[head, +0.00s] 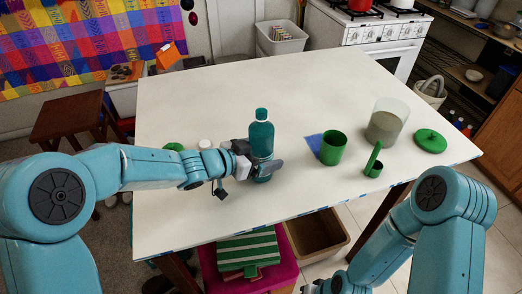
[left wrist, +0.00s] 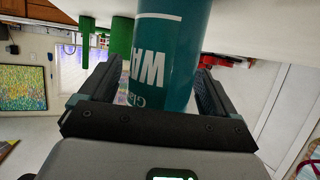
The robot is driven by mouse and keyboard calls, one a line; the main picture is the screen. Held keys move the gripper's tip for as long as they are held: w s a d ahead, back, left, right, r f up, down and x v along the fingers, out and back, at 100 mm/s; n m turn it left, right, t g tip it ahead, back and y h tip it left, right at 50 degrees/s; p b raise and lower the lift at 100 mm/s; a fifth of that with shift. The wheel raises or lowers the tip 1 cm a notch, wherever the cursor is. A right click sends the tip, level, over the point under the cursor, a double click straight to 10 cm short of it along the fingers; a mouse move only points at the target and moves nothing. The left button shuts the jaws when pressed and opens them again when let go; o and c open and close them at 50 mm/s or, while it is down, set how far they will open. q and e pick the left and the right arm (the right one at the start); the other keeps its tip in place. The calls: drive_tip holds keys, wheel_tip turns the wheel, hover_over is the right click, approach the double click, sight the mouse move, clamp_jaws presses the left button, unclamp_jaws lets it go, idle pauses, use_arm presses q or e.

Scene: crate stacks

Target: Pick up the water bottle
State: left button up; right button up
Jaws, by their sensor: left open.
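The teal water bottle (head: 261,136) stands upright near the front middle of the white table. In the left wrist view the bottle (left wrist: 168,55), with white lettering, sits between the two open fingers. My left gripper (head: 264,165) is open around the bottle's lower part, with a finger on either side. In the left wrist view, a small gap shows between the left gripper's fingers (left wrist: 158,85) and the bottle. The bottle's lower front is partly hidden by the gripper. My right arm shows at the lower right, but its gripper cannot be made out clearly.
White and green caps lie behind my left arm. The table's back half is clear.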

use_arm(q)
drive_tip(key=c, duration=1.4)
drive_tip(key=shift+o, duration=0.2)
drive_tip(key=shift+r, duration=0.1)
wheel_tip(320, 180, up, 20)
drive_tip(key=p, duration=0.9)
